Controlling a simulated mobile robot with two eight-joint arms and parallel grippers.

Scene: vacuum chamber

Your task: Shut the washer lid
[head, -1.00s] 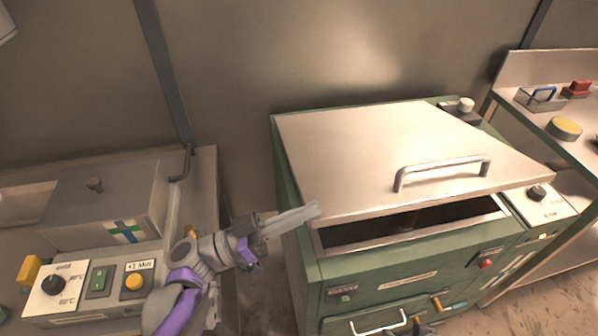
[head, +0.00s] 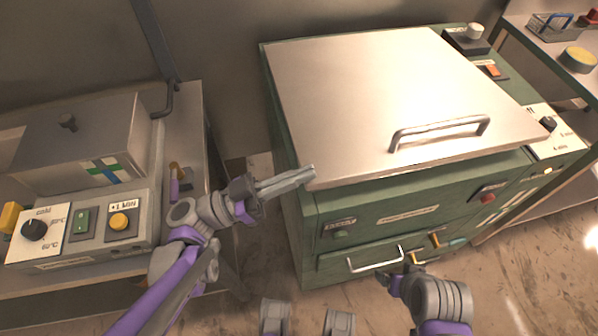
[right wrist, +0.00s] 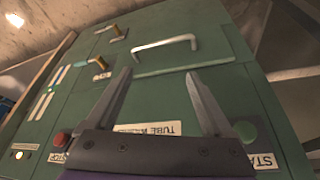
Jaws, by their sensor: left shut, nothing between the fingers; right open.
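The washer lid (head: 395,95) is a pale metal plate with a bar handle (head: 438,132). It lies down over the green washer (head: 420,205), and no dark opening shows beneath its front edge. My left gripper (head: 311,173) is shut and empty, its fingertips at the lid's front left corner; I cannot tell whether they touch it. My right gripper (right wrist: 159,75) is open and empty in front of the washer's green front panel. The drawer handle (right wrist: 164,46) shows beyond its fingers. In the head view, my right arm partly hides the lower front.
A bench unit (head: 75,225) with a knob and buttons stands at the left. A shelf (head: 545,45) with a wire basket and a yellow round item (head: 580,59) is at the right. A narrow floor gap separates bench and washer.

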